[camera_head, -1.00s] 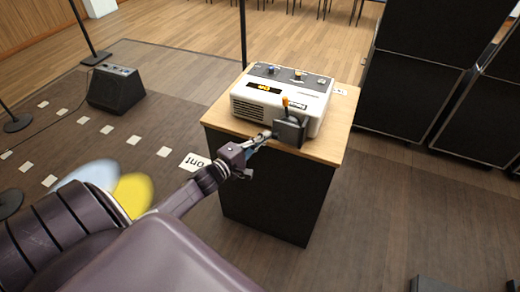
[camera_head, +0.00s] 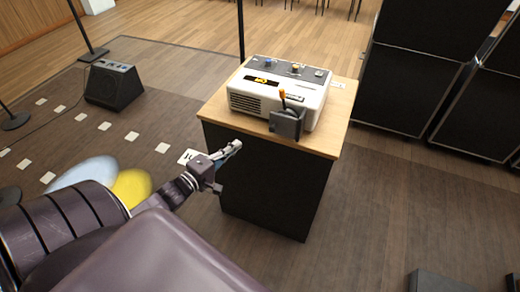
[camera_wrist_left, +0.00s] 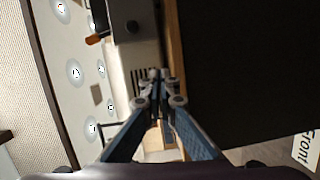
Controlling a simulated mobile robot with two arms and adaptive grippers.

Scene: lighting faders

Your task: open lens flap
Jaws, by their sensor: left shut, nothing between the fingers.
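A white and grey projector-like box (camera_head: 262,101) with knobs on top sits on a wood-topped black stand. On its front right is a dark square lens flap (camera_head: 287,124), with an orange-tipped lever (camera_head: 283,99) just above it. I cannot tell from here whether the flap is open. My left gripper (camera_head: 237,144) is shut and empty, in front of the stand's near left edge, apart from the box and flap. The left wrist view shows its closed fingers (camera_wrist_left: 158,78) with the box (camera_wrist_left: 140,50) beyond. My right gripper is not in view.
The black stand (camera_head: 262,178) has a wooden top with bare room around the box. Black cases (camera_head: 410,85) stand at the right. A floor speaker (camera_head: 113,84) and thin poles are at the left.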

